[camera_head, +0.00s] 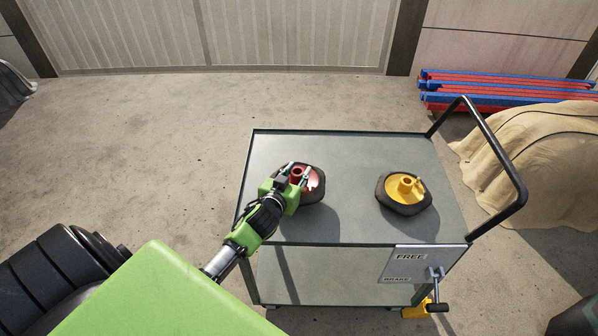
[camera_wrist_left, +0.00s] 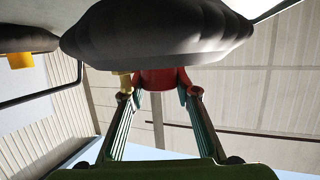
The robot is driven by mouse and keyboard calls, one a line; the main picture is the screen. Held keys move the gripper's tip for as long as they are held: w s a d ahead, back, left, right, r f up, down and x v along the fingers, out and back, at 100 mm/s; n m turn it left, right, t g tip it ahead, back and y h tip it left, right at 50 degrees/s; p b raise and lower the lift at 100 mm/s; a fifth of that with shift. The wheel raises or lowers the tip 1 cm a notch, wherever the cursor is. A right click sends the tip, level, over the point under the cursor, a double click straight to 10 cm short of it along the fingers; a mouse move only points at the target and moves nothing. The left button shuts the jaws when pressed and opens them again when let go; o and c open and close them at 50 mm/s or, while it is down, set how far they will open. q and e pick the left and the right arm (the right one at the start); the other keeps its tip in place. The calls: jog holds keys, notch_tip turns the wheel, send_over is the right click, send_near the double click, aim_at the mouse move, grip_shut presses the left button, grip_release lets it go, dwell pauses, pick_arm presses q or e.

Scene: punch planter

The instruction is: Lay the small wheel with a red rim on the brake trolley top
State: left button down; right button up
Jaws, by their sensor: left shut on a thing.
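The small wheel with a red rim (camera_head: 316,183) is at the left part of the brake trolley top (camera_head: 345,150) in the head view. My left gripper (camera_head: 297,174) is shut on the wheel's red hub and partly covers the wheel. In the left wrist view the two fingers (camera_wrist_left: 158,100) stand on either side of the red hub (camera_wrist_left: 160,78), with the dark tyre (camera_wrist_left: 150,35) beyond. Whether the tyre touches the top or hangs just above it, I cannot tell. My right gripper is not in view.
A wheel with a yellow rim (camera_head: 404,187) lies on the right part of the trolley top. A black handle (camera_head: 505,165) rises at the trolley's right side. A FREE/BRAKE plate (camera_head: 405,266) with a lever (camera_head: 437,285) is at the front right. The top between the wheels is clear.

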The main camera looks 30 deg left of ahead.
aim_at(294, 182)
pick_arm(q)
jog(key=shift+w+a+f, duration=0.1)
jog(key=shift+f, duration=0.6)
jog(key=shift+w+a+f, duration=0.1)
jog(key=shift+f, duration=0.6)
jog(key=shift+f, duration=0.1)
jog(key=c, duration=1.6)
grip_release()
jog(key=shift+s+f, duration=0.15)
jog(key=shift+f, duration=0.15)
jog(key=shift+o, duration=0.2)
jog(key=shift+s+d+r, duration=0.1)
jog(key=v, duration=1.2)
